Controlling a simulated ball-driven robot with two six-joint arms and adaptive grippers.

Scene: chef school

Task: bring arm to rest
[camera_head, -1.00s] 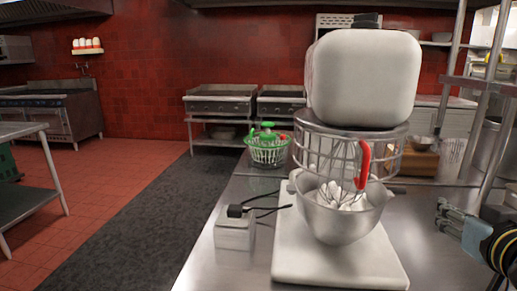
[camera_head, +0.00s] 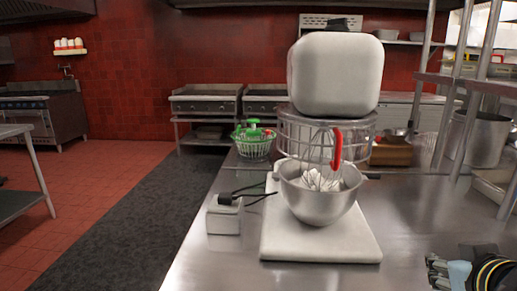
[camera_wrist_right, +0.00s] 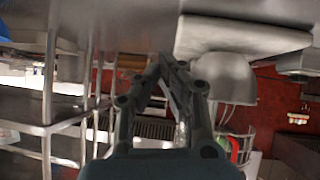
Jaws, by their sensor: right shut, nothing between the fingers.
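My right gripper (camera_head: 437,272) is at the lower right corner of the head view, over the steel counter (camera_head: 420,225) and to the right of the white stand mixer (camera_head: 337,75). In the right wrist view its fingers (camera_wrist_right: 163,62) come together at the tips with nothing between them. The wrist picture is upside down, with the mixer's steel bowl (camera_wrist_right: 222,76) beside the fingers on the right. My left gripper is in neither view.
The mixer's steel bowl (camera_head: 318,204) and red-handled guard stand over its white base (camera_head: 320,243). A small metal box (camera_head: 224,216) with a black cable sits left of it. A green and white basket (camera_head: 253,144) stands behind. Metal shelving posts (camera_head: 479,90) rise at the right.

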